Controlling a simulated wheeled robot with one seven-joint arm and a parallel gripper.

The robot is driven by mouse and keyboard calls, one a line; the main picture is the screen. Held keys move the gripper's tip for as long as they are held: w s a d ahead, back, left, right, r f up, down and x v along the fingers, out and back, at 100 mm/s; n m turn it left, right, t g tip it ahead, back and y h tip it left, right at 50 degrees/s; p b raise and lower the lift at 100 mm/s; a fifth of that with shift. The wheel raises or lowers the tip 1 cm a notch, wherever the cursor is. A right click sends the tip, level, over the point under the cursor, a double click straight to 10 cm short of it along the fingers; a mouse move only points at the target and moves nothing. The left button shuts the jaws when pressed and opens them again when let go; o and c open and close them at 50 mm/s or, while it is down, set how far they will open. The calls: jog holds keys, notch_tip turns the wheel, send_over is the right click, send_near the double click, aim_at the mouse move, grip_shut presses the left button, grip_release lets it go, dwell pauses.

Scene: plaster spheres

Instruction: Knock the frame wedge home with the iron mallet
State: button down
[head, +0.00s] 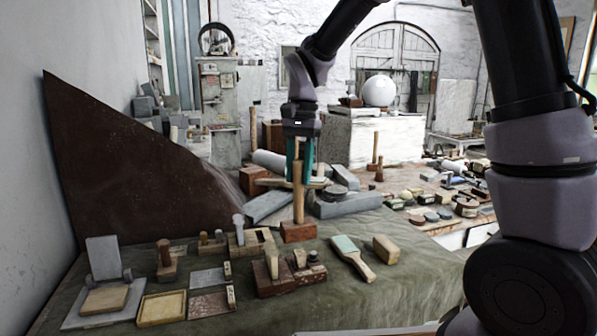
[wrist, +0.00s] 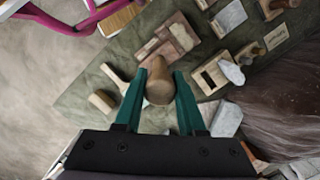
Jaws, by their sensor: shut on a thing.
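My gripper (head: 300,172) points down with its teal fingers shut on the wooden handle of a mallet (head: 298,205). The mallet is upright, with a rusty brown block head (head: 298,233) at the bottom; I cannot tell whether it touches the bench. In the wrist view the round handle end (wrist: 159,88) sits between the fingers (wrist: 160,76), hiding the head. A light wooden frame (head: 262,236) lies left of the mallet, with a pale upright piece (head: 238,226) that may be the wedge. In the wrist view the frame (wrist: 209,78) and the pale piece (wrist: 233,73) are right of the fingers.
The green cloth-covered bench (head: 390,290) holds a brown block with small pieces (head: 275,278), a flat paddle (head: 352,256) and a tan block (head: 386,249) in front. Grey stone slabs (head: 345,205) lie behind the mallet. A dark sheet (head: 130,165) rises at left. The front right is clear.

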aim_at(299, 193)
notch_tip(299, 193, down, 4)
jog(key=shift+w+f, duration=0.1)
jog(key=shift+f, duration=0.1)
jog(key=shift+r, duration=2.3)
jog(key=shift+f, duration=0.3)
dwell(0.7)
notch_tip(299, 193, down, 5)
jog(key=shift+f, duration=0.2)
jog(key=shift+r, duration=2.35)
